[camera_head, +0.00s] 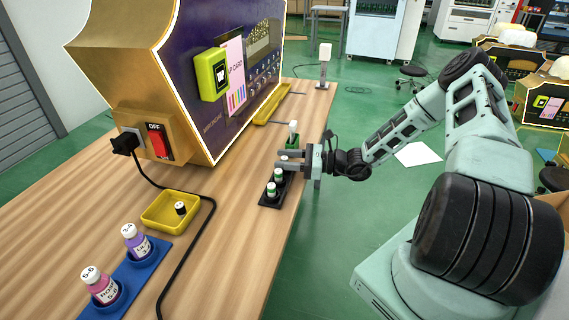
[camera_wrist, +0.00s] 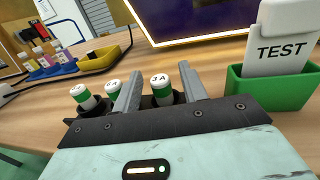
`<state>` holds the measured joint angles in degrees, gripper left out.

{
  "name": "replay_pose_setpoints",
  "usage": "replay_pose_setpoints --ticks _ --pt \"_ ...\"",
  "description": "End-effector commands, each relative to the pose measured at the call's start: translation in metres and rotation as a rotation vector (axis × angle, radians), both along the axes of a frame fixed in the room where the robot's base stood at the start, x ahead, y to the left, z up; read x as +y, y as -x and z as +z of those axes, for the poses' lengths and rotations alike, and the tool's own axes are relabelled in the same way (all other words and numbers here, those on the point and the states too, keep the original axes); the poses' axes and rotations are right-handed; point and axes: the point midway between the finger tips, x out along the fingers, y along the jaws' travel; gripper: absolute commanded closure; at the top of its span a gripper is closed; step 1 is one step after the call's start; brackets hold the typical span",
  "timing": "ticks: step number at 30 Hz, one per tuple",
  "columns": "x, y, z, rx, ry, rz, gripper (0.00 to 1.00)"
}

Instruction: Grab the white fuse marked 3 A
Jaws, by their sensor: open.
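The white fuse marked 3 A (camera_wrist: 161,88), with a green band, stands upright in a black holder in the wrist view. My gripper (camera_wrist: 160,76) is open, with one finger on each side of this fuse in the picture. I cannot tell whether the fingers touch it. Two similar white and green fuses (camera_wrist: 115,92) (camera_wrist: 84,97) stand to the left, outside the fingers; their marks are hard to read. In the head view my gripper (camera_head: 279,159) is at the far end of the black holder (camera_head: 265,203), and the 3 A fuse is mostly hidden there.
A green stand (camera_wrist: 268,90) with a white TEST card (camera_wrist: 283,48) is just right of my gripper. The vending machine (camera_head: 190,90) stands behind the holder. A yellow tray (camera_head: 157,226) with a small black-and-white piece, a black cable and a blue bottle rack (camera_head: 138,264) are nearer.

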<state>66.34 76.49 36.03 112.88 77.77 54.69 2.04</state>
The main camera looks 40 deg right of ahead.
Motion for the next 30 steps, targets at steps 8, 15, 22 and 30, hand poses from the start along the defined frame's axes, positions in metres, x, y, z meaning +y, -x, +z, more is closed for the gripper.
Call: replay_pose_setpoints --ticks 8,15,22,30 --pt "0.003 -0.003 0.0 0.001 0.001 -0.001 0.57" --pt "0.003 -0.003 0.0 0.001 0.001 -0.001 1.0" --pt "0.003 -0.003 0.001 0.0 0.001 -0.001 1.0" --pt "0.002 -0.003 0.041 -0.002 0.005 -0.001 1.0"
